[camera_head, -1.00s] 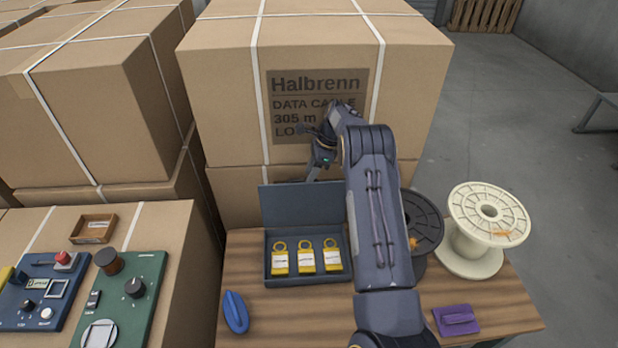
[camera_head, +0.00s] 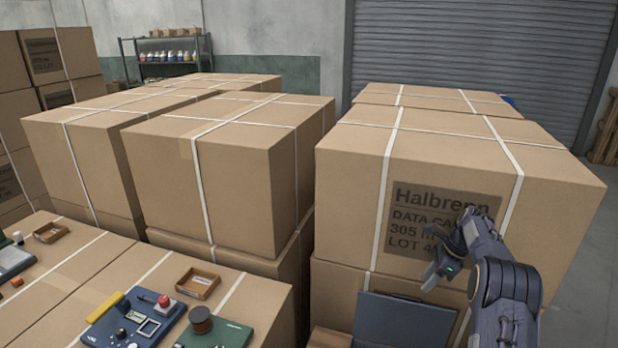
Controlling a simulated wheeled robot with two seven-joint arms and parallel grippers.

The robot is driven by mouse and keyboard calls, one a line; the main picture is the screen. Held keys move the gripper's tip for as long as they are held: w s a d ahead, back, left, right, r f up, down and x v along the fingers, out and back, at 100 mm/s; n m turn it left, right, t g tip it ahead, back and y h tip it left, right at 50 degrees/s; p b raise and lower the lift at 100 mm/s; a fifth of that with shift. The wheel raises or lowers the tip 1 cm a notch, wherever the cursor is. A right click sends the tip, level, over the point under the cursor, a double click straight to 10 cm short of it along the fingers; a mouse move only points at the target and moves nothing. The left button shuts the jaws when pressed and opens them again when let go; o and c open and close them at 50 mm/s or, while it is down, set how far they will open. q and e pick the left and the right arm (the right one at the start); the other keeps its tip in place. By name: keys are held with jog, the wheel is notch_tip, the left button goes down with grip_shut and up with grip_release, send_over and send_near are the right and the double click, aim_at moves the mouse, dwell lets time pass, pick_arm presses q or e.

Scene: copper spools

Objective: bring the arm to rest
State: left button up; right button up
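My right arm reaches up from the lower right, in front of the large strapped carton (camera_head: 345,200) with the printed label "Halbrenn". My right gripper (camera_head: 428,286) hangs at the end of the arm, just above and behind the raised lid of the dark blue case (camera_head: 400,322). Its fingers are small and dark here, and I cannot tell whether they are open or shut. I see nothing hanging from it. The inside of the case is below the picture. My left gripper is not in view.
Strapped cartons (camera_head: 215,180) fill the middle and left. On a carton at lower left lie a blue control panel (camera_head: 133,318), a green panel (camera_head: 232,335) and a small wooden tray (camera_head: 198,283). A shelf rack (camera_head: 165,68) and a roller shutter (camera_head: 470,50) stand behind.

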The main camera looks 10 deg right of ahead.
jog(key=s+a+r+n+t, duration=0.1)
jog(key=s+a+r+n, duration=0.45)
jog(key=s+r, duration=0.3)
jog(key=s+a+r+n+t, duration=0.1)
jog(key=s+a+r+n, duration=0.45)
jog(key=s+r, duration=0.35)
jog(key=s+a+f+n+t, duration=0.1)
jog(key=s+a+f+n, duration=0.1)
jog(key=s+a+n, duration=0.3)
jog(key=s+a+f+n+t, duration=0.1)
jog(key=s+a+n, duration=0.5)
jog(key=s, duration=0.8)
jog(key=shift+a+f+h, duration=0.3)
jog(key=shift+a+f, duration=0.45)
jog(key=shift+a, duration=0.5)
